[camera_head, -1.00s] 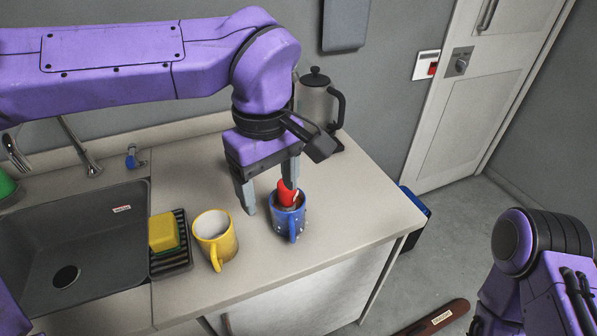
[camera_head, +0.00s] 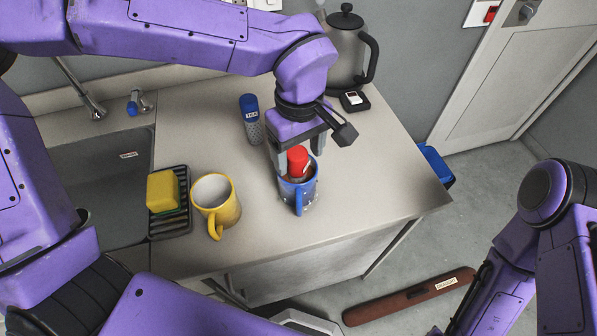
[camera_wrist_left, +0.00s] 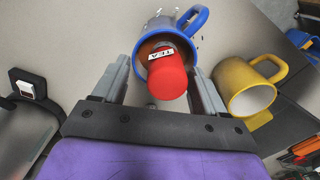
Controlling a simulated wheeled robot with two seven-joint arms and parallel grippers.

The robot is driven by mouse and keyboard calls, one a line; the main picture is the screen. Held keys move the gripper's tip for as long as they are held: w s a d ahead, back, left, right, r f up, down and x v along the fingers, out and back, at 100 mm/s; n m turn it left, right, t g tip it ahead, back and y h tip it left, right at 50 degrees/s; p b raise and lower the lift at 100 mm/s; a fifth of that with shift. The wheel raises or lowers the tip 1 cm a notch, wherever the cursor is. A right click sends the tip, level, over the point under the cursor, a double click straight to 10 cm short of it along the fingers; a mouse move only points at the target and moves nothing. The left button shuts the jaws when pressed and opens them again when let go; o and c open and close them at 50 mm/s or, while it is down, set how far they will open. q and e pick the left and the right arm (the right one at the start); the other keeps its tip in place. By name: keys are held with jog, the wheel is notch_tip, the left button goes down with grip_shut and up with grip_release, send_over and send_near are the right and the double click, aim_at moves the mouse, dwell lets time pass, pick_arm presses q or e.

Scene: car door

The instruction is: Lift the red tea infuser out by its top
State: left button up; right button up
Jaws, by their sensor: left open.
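The red tea infuser (camera_head: 298,161) stands in the blue mug (camera_head: 299,195) on the counter, its red top above the rim. In the left wrist view, the red top (camera_wrist_left: 167,82) and a "TEA" label show, and the infuser's lower part is hidden inside the blue mug (camera_wrist_left: 182,25). My left gripper (camera_head: 296,152) points down over the mug, open, with one finger on each side of the red top. In the left wrist view a gap shows between the top and each finger (camera_wrist_left: 160,78). Of my right arm only links show; its gripper is out of view.
A yellow mug (camera_head: 226,199) stands left of the blue mug, beside a rack (camera_head: 184,214) with a yellow sponge (camera_head: 163,190). A blue-topped shaker (camera_head: 250,118) stands behind the gripper. A kettle (camera_head: 345,52) is at the back. The counter's right front is clear.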

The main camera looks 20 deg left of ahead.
pick_arm(q)
jog(key=shift+s+f, duration=0.1)
jog(key=shift+f, duration=0.1)
jog(key=shift+s+r, duration=0.2)
jog(key=shift+s, duration=0.25)
jog(key=shift+w, duration=0.15)
grip_shut()
